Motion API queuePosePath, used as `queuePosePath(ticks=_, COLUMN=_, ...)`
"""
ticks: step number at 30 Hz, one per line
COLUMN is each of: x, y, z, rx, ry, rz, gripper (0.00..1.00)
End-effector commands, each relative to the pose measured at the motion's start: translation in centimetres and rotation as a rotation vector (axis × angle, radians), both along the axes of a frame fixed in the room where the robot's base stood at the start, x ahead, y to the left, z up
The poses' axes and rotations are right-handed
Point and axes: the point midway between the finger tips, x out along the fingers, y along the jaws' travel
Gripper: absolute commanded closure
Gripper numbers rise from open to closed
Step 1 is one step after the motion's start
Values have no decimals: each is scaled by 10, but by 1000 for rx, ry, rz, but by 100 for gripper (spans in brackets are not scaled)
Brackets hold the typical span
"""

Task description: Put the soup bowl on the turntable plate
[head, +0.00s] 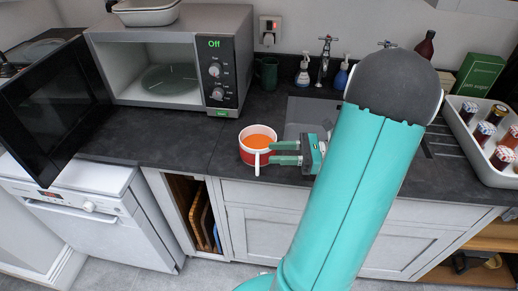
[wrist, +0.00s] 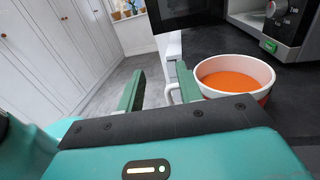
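The soup bowl (head: 249,157) is red and white with orange soup in it. It stands upright on the dark counter, in front of the microwave. In the wrist view the bowl (wrist: 263,97) is at the right, with its white handle (wrist: 170,93) towards the gap between my fingers, near the right finger. My gripper (head: 271,153) is beside the bowl on its right in the head view. Its two green fingers are apart and hold nothing; they also show in the wrist view (wrist: 159,70). The glass turntable plate (head: 170,80) lies empty inside the open microwave (head: 232,27).
The microwave door (head: 50,100) is swung open to the left. A green mug (head: 266,73) stands right of the microwave. The sink (head: 305,112), tap (head: 324,60) and a tray of jars (head: 462,130) lie further right. Counter between bowl and microwave is clear.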

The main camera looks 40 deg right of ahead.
Motion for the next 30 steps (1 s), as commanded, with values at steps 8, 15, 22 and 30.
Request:
queuePosePath(ticks=8, x=2, y=3, z=-53, rx=3, ry=3, rz=-1, gripper=64)
queuePosePath(ticks=15, x=11, y=10, z=-71, rx=-4, ry=0, rz=4, gripper=64)
queuePosePath(ticks=22, x=29, y=27, z=-71, rx=-4, ry=0, rz=7, gripper=64)
queuePosePath(ticks=30, x=54, y=52, z=-71, rx=-4, ry=1, rz=6, gripper=64)
